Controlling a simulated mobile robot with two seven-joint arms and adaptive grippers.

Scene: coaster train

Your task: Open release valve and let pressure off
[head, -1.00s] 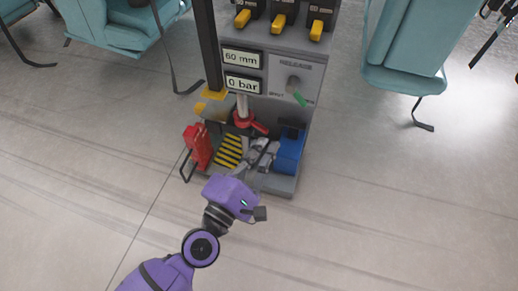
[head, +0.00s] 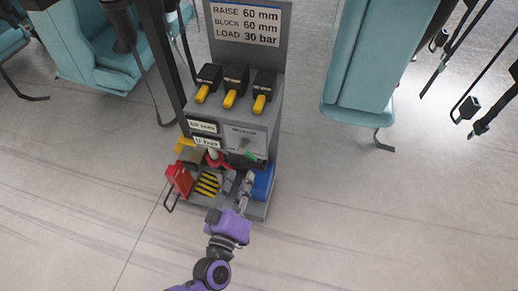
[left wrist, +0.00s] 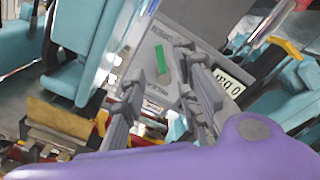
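The release valve is a lever with a green handle on a grey panel marked RELEASE (head: 246,138). Its green handle (head: 251,155) shows at the panel's lower right in the head view, and also in the left wrist view (left wrist: 161,58). My left gripper (head: 238,180) is in front of and below the panel in the head view. In the left wrist view its two fingers (left wrist: 160,72) are spread apart and empty, and the green handle appears between them, beyond the tips. I see no contact. Displays on the left read 60 mm (head: 203,127) and 0 bar (head: 206,142). My right gripper is out of view.
Three yellow-handled levers (head: 235,90) sit above the panel, under a sign (head: 247,25). On the base are a red jack-like object (head: 179,180), a red-handled part (head: 215,160), a striped plate and a blue block (head: 263,182). Teal seats (head: 385,60) stand around; the front floor is clear.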

